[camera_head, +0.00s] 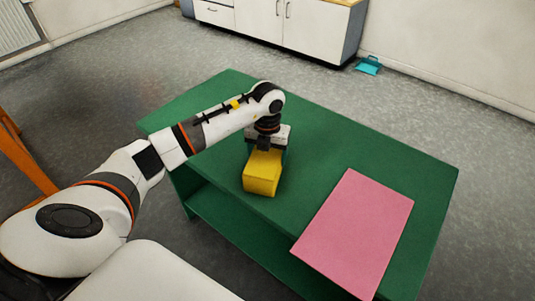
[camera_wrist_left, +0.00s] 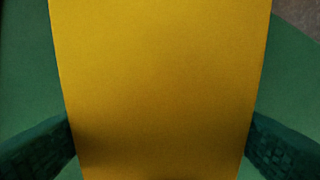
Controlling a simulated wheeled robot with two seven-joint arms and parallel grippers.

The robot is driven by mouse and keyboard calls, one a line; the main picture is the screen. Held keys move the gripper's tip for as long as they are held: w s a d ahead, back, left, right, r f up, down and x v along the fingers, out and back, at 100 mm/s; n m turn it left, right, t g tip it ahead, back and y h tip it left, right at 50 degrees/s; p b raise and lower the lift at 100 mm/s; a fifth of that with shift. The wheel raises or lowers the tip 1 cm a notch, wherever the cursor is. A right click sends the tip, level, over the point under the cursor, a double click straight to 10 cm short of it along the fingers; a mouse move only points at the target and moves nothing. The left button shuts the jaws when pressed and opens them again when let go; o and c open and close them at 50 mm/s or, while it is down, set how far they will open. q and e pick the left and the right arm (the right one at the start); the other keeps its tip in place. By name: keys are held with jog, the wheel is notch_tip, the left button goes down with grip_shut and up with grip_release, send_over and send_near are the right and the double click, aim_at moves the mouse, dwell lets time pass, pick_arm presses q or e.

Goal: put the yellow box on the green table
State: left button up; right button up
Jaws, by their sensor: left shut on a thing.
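The yellow box (camera_head: 262,173) is in my left gripper (camera_head: 266,149), over the near left part of the green table (camera_head: 330,150). In the left wrist view the yellow box (camera_wrist_left: 160,80) fills the middle of the picture, with a dark finger on each side of it. My left gripper is shut on it from above. I cannot tell whether the box's underside touches the table top. My right gripper is not in view.
A pink sheet (camera_head: 356,232) lies on the right part of the green table. The far part of the table top is clear. An orange wooden piece (camera_head: 22,155) stands at the left edge. White cabinets (camera_head: 290,25) and a teal dustpan-like object (camera_head: 369,65) are at the back.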

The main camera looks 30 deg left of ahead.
pick_arm(q)
jog(key=shift+f, duration=0.2)
jog(key=o, duration=1)
jog(key=shift+o, duration=0.2)
jog(key=shift+r, duration=0.15)
notch_tip(320, 180, up, 12)
